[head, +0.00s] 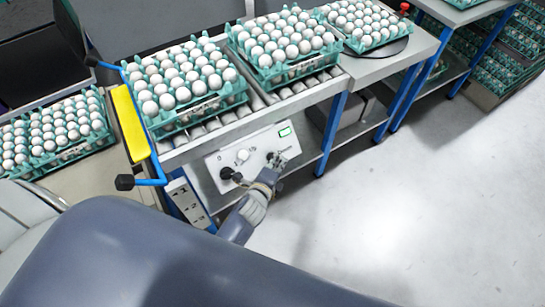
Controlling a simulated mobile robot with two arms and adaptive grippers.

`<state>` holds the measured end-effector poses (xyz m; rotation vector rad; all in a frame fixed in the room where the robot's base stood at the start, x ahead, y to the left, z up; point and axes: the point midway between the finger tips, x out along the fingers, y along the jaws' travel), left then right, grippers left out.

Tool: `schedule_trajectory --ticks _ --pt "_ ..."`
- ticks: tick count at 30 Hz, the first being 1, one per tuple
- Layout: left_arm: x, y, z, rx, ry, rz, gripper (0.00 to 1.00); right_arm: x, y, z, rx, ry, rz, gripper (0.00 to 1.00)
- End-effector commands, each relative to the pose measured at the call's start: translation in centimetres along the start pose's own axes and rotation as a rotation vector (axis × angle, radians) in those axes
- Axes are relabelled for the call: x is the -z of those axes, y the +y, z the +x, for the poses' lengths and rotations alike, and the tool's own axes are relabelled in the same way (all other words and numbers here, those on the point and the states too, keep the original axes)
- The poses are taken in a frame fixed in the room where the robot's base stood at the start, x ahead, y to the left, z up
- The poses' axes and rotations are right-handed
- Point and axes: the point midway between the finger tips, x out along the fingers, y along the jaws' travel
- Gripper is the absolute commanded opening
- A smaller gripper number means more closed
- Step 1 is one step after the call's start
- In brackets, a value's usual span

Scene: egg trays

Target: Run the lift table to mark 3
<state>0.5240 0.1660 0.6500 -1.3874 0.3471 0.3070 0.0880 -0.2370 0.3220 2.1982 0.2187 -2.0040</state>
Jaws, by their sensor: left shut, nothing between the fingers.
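A white control panel (252,157) is fixed on the front of the roller table (262,112). It carries a dark knob (227,173), a white round button (243,155) and a small green display (285,132). My left gripper (275,164) is shut and empty at the panel's lower right. It hides part of the panel there, and I cannot tell whether it touches a control. A white scale plate (187,201) with marks 1, 2 and 3 stands on the left below the blue handle. I cannot make out a pointer on it. My right gripper is not in view.
Teal trays of eggs stand on the rollers, such as the left one (190,128). Another tray (72,155) is on a lower surface at the left. A yellow pad (130,122) on a blue frame (150,181) projects between them. The floor (410,200) at the right is clear.

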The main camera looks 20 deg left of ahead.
Motion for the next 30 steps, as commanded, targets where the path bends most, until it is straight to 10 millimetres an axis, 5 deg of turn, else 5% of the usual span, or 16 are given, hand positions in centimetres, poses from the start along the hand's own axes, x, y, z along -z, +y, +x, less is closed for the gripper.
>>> schedule_trajectory --ticks 30 --pt "-0.61 0.54 0.75 0.000 -0.001 0.001 0.00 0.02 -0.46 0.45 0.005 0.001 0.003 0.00"
